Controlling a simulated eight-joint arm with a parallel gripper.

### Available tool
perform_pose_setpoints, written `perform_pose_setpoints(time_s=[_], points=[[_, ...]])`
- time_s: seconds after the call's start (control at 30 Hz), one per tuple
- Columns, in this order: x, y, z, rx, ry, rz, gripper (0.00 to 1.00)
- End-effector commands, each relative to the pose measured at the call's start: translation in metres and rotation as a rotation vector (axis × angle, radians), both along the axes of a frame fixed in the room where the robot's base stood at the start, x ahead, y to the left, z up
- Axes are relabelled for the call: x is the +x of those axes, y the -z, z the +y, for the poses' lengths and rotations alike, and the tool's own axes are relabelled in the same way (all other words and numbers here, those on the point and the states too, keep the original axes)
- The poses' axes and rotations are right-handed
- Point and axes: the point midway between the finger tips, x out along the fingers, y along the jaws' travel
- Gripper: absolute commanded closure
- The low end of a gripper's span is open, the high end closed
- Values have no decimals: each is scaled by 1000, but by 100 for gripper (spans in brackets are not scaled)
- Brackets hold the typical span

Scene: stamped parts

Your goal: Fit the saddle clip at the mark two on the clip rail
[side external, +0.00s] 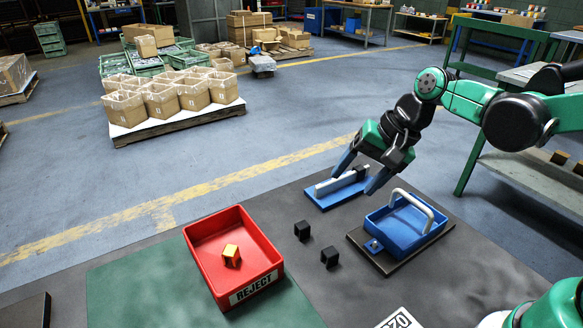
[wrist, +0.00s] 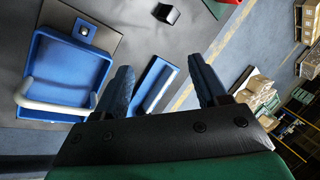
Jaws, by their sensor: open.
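The clip rail (side external: 327,187) is a pale bar on a blue base, beyond the blue tray; it also shows between my fingers in the wrist view (wrist: 158,88). My gripper (side external: 354,183) is open, its two blue fingers spread at the rail and pointing down. A small dark piece (side external: 363,169) shows at the rail's far end, partly hidden by my gripper; I cannot tell whether it is a fitted clip. Two small black blocks, one nearer the rail (side external: 302,230) and one nearer the tray (side external: 329,257), lie on the dark mat and may be saddle clips. I cannot make out mark two.
A blue tray (side external: 381,233) with a pale arched handle (side external: 428,208) stands on a dark plate close to my gripper. A red reject bin (side external: 200,265) holds an orange-yellow block (side external: 231,255). The dark mat between bin and rail is mostly clear.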

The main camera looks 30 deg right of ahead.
Motion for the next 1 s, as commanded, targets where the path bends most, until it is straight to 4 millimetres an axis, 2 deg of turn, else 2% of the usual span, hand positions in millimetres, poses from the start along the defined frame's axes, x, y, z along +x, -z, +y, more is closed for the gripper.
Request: perform_pose_setpoints(time_s=[0.03, 0.2, 0.5, 0.67, 1.0], points=[[10, 6, 3, 78, 74, 62, 34], [32, 31, 16, 329, 319, 311, 34], [47, 72, 27, 579, 584, 666, 34], [47, 82, 31, 609, 619, 726, 34], [49, 113, 63, 608, 620, 727, 34]])
